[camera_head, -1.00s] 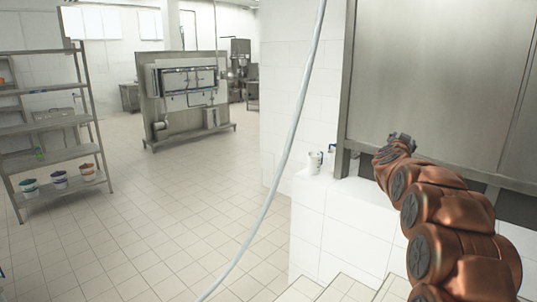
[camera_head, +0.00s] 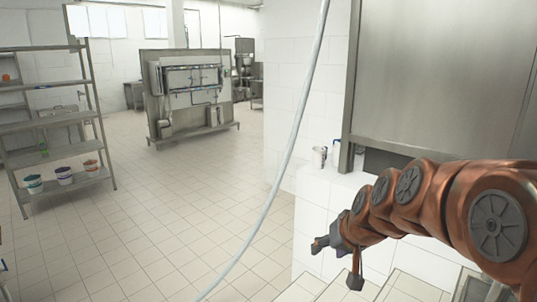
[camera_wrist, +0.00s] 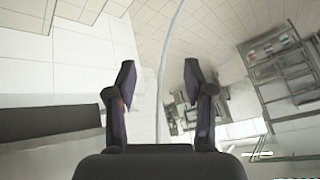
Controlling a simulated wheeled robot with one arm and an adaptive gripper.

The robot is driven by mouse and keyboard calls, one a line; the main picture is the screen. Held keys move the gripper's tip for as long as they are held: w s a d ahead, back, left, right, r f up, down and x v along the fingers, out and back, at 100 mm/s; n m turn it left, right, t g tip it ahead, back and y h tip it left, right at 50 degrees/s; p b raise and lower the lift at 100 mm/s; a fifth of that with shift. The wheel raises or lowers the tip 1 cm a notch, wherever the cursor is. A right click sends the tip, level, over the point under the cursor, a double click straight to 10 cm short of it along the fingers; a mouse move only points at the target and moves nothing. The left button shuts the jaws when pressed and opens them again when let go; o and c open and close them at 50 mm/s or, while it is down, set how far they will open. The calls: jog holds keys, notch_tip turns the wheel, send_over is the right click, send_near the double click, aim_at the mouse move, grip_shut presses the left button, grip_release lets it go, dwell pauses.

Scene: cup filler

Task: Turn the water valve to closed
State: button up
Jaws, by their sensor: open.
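I cannot make out the water valve for certain in either view. A small blue part (camera_head: 336,145) shows at the lower left edge of the steel cabinet, too small to tell what it is. My gripper (camera_head: 336,264) is in the lower right of the head view, below and in front of the white tiled ledge, apart from it. In the wrist view my gripper (camera_wrist: 160,76) has its two dark fingers spread wide with nothing between them.
A white cup (camera_head: 319,157) stands on the tiled ledge (camera_head: 330,183) beside the steel cabinet (camera_head: 430,80). A pale hose (camera_head: 290,150) hangs across the middle. A shelf rack (camera_head: 60,122) with several buckets stands left. A steel panel unit (camera_head: 190,95) stands behind. The tiled floor between is open.

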jog(key=s+d+f+g+h, duration=0.1)
jog(key=s+f+g, duration=0.1)
jog(key=s, duration=0.9)
jog(key=s+d+f+g+b, duration=0.1)
jog(key=s+f, duration=0.4)
jog(key=s, duration=0.6)
jog(key=s+d+f+g+h, duration=0.1)
jog(key=s+f+g, duration=0.3)
jog(key=s, duration=0.7)
jog(key=shift+d+g+h+b, duration=0.3)
jog(key=shift+d+g+b, duration=0.1)
jog(key=shift+d+g, duration=0.3)
